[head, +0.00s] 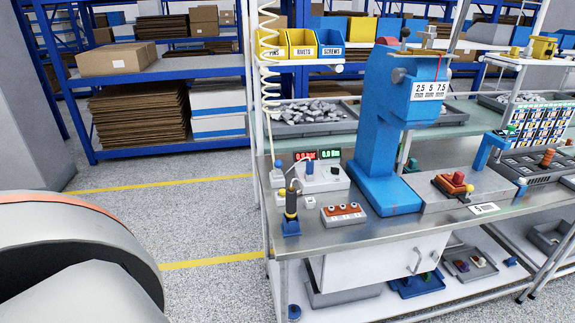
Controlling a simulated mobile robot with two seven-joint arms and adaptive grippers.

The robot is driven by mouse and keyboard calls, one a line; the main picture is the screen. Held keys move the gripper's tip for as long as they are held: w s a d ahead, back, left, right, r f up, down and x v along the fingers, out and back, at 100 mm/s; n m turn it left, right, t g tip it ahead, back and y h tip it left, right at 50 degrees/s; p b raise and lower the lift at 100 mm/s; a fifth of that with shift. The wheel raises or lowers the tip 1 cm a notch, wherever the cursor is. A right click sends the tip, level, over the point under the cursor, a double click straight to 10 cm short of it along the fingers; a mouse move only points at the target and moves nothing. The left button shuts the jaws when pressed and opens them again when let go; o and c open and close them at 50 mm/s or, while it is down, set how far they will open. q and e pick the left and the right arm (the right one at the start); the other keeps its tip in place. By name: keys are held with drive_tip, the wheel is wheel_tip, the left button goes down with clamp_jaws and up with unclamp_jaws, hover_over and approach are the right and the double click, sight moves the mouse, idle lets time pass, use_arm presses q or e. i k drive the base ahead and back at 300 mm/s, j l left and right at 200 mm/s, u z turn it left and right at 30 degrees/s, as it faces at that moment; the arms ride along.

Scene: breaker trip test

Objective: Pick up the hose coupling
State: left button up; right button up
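A pale yellow coiled hose (267,75) hangs at the left end of the workbench. Its lower end runs straight down to a small grey and blue fitting (277,174) near the back left of the bench top. This may be the hose coupling, but it is too small to tell. A dark upright tool with a yellow band (291,200) stands in a blue holder (291,227) at the bench's front left corner. Neither of my grippers is in view.
Bins of pins, rivets and screws (300,44) sit above. Open floor (215,215) lies left of the bench.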

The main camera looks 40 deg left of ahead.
sight(310, 165)
drive_tip(key=u, duration=1.15)
